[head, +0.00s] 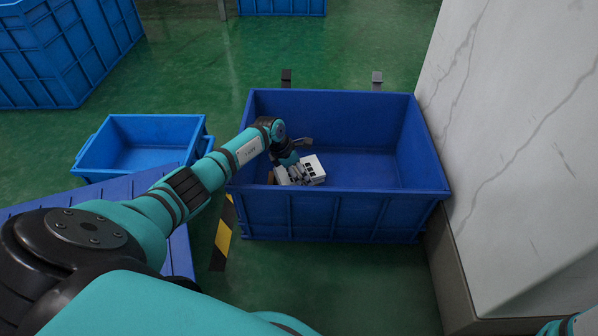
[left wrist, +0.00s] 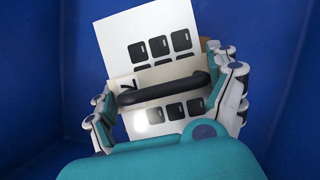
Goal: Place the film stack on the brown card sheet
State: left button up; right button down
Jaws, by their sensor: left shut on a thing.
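My left gripper (head: 293,170) is inside the large blue crate, near its left front corner. It is shut on the film stack (head: 314,168), which is white with black key squares. In the left wrist view the film stack (left wrist: 152,24) lies between the fingers (left wrist: 168,100), with a beige band and a dark bar across its middle. Whether it touches the crate floor is unclear. My right gripper is out of view.
The large blue crate (head: 345,216) has high walls; its right half is empty. A smaller blue crate (head: 150,158) stands to its left, and larger blue bins (head: 65,50) stand farther back. A white marbled surface (head: 530,150) closes the right side.

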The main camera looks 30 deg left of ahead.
pick_arm(q)
jog(key=shift+f+b, duration=0.4)
jog(key=shift+f, duration=0.2)
jog(key=o, duration=1)
jog(key=shift+c, duration=0.2)
jog(key=shift+r, duration=0.1)
